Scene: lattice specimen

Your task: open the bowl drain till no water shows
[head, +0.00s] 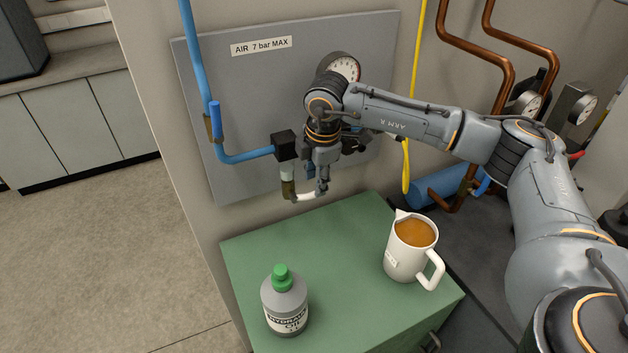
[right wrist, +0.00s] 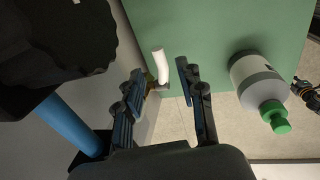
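The air filter has a black head (head: 285,145) on the blue pipe, with a small bowl (head: 287,172) hanging under it. The bowl's lower part is olive-brown; I cannot tell whether that is water or metal. A short white curved drain tube (head: 308,197) comes out at the bottom; it also shows in the right wrist view (right wrist: 161,65). My right gripper (head: 317,182) is beside the bowl's lower end, fingers pointing down. In the right wrist view the gripper (right wrist: 159,72) is open, with the tube seen between or beyond its fingers; contact is not clear.
Below is a green cabinet top (head: 335,235) with a grey, green-capped oil bottle (head: 285,305) and a white jug (head: 405,262) of orange-brown liquid. A grey panel (head: 240,110) with a gauge (head: 345,67) stands behind. A yellow hose (head: 415,90) hangs at right.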

